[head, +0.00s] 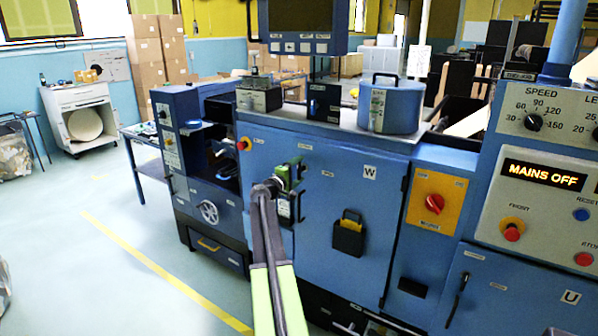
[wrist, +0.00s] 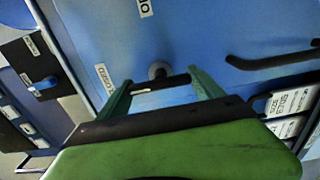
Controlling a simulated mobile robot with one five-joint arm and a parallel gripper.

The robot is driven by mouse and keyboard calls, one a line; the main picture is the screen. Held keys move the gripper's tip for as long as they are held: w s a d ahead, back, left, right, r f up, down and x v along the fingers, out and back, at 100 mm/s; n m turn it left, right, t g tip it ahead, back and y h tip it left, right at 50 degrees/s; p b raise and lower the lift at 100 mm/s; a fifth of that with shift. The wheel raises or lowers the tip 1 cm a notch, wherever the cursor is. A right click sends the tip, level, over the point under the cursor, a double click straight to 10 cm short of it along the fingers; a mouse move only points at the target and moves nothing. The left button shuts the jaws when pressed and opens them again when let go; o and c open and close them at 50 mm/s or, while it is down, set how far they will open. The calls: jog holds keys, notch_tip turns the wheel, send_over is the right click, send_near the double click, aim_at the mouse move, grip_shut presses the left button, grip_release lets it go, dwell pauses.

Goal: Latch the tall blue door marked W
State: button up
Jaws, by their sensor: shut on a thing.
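The tall blue door (head: 335,205) has a W label (head: 369,172) near its upper right and looks flush with the machine front. My gripper (head: 285,174) is at the door's upper left edge, and its green fingers show in the wrist view (wrist: 160,78). They are shut on a dark latch handle (wrist: 176,82), which lies across between them beside a round grey pivot (wrist: 157,70). A CLOSED label (wrist: 106,79) is left of the pivot, and a partly cut-off label starting OP (wrist: 143,8) is above. My gripper hides much of the latch in the head view.
A black pocket (head: 349,236) with a yellow item hangs on the door. A red switch on a yellow plate (head: 434,203) is to the right, near a MAINS OFF display (head: 541,174). A blue canister (head: 390,106) stands on top. Open floor (head: 110,260) lies to the left.

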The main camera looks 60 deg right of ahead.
dwell(0.4)
jog(key=o, duration=1.4)
jog(key=shift+c, duration=0.2)
jog(key=shift+a, duration=0.1)
jog(key=a, duration=1.7)
